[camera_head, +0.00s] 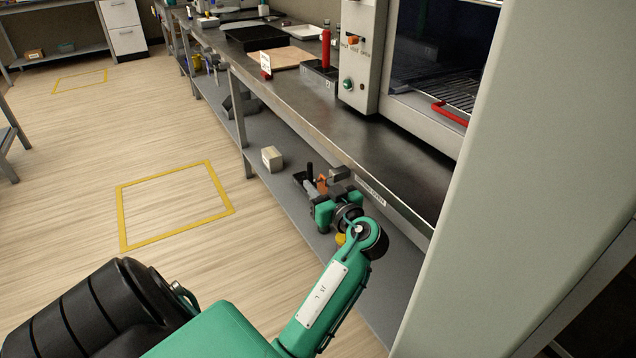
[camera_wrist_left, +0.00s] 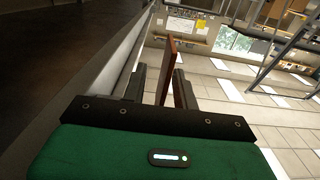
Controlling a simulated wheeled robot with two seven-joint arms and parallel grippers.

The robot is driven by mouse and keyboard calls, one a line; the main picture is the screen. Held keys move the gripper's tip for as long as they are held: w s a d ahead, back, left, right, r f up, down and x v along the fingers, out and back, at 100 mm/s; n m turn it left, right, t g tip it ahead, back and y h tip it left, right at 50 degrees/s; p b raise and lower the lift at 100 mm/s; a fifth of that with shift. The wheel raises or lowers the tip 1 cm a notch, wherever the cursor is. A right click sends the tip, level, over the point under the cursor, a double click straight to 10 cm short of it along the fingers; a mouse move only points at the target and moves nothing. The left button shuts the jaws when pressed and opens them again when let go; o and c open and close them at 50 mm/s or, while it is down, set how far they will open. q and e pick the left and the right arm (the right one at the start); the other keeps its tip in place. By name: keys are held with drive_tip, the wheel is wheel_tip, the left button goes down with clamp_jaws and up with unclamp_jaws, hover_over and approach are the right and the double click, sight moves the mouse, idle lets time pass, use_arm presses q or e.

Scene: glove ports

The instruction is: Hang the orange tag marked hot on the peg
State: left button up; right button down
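The orange tag (camera_head: 322,183) is at my left gripper (camera_head: 324,182), beside the front edge of the bench and above its lower shelf. In the left wrist view the tag (camera_wrist_left: 168,68) stands nearly edge-on, brownish in the shade, between the two dark fingers (camera_wrist_left: 165,90). The fingers look closed on its lower part. Its marking cannot be read. I cannot make out a peg for certain. A small orange part (camera_head: 352,40) shows on the light control panel of the oven-like unit, with small labels near it. My right gripper is not in view.
The steel bench (camera_head: 392,160) runs along the right, with a lower shelf (camera_head: 284,198) holding a pale block (camera_head: 271,158). On top are a red bottle (camera_head: 326,45), a brown board (camera_head: 281,57) and a black tray (camera_head: 254,38). A pale tall panel (camera_head: 530,150) blocks the right side. The left floor is open.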

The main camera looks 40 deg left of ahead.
use_arm(q)
drive_tip(key=shift+c, duration=0.2)
clamp_jaws()
drive_tip(key=shift+r, duration=0.3)
drive_tip(key=shift+s+a, duration=0.1)
drive_tip(key=shift+s, duration=0.05)
drive_tip(key=shift+s+a, duration=0.2)
drive_tip(key=shift+s, duration=0.45)
drive_tip(key=shift+s, duration=0.1)
idle(0.4)
drive_tip(key=shift+s+a+r, duration=0.2)
drive_tip(key=shift+s+r, duration=0.05)
drive_tip(key=shift+s, duration=0.4)
